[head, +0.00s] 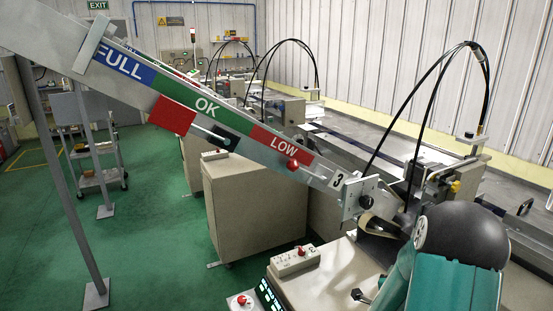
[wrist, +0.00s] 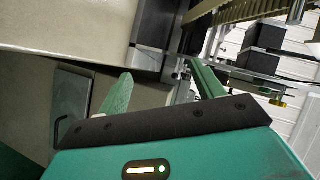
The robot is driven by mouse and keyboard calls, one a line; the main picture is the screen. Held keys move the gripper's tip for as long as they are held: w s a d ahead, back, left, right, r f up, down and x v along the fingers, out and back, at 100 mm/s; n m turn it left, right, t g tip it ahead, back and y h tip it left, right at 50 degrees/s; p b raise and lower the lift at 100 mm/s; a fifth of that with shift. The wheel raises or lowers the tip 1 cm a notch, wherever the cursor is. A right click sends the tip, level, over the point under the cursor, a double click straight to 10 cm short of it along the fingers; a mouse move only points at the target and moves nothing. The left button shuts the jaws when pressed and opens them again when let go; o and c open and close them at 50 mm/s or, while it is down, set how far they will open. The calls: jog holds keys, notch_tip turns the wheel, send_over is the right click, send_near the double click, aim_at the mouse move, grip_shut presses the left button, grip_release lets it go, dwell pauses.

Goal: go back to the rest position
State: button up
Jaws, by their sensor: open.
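My gripper (wrist: 160,70) shows in the wrist view with its two green fingers spread apart. Nothing is between the fingers. The fingers are in front of the beige and metal parts of a machine (wrist: 65,30); I cannot tell how far off these are. In the head view my arm, teal with a dark rounded joint, fills the lower right and hides the gripper. The arm is close to the lower end of the sloping chute marked 3 (head: 338,181).
The chute, with its FULL, OK and LOW bands, slopes down across the head view. A control box (head: 295,260) with a red button sits left of my arm. Beige cabinets (head: 255,205) stand behind. Green floor (head: 150,225) lies open at left, beside a cart (head: 98,165).

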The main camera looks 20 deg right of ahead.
jog(key=w+a+r+n+y, duration=0.2)
jog(key=a+r+n+y, duration=0.2)
jog(key=a+r+n, duration=0.6)
jog(key=w+a+r+n+y, duration=0.1)
jog(key=a+r+n+y, duration=0.3)
jog(key=a, duration=0.9)
jog(key=s+a+r+n+g+y, duration=0.1)
jog(key=s+a+r+n, duration=0.3)
jog(key=s+a, duration=0.3)
jog(key=s+a+r+n+g+y, duration=0.2)
jog(key=s+a+r+n, duration=0.2)
jog(key=s, duration=0.8)
jog(key=a+n, duration=0.2)
jog(key=a, duration=0.1)
jog(key=shift+s+a+r+g, duration=0.3)
jog(key=shift+a+r, duration=0.05)
jog(key=c, duration=0.7)
jog(key=shift+d, duration=0.15)
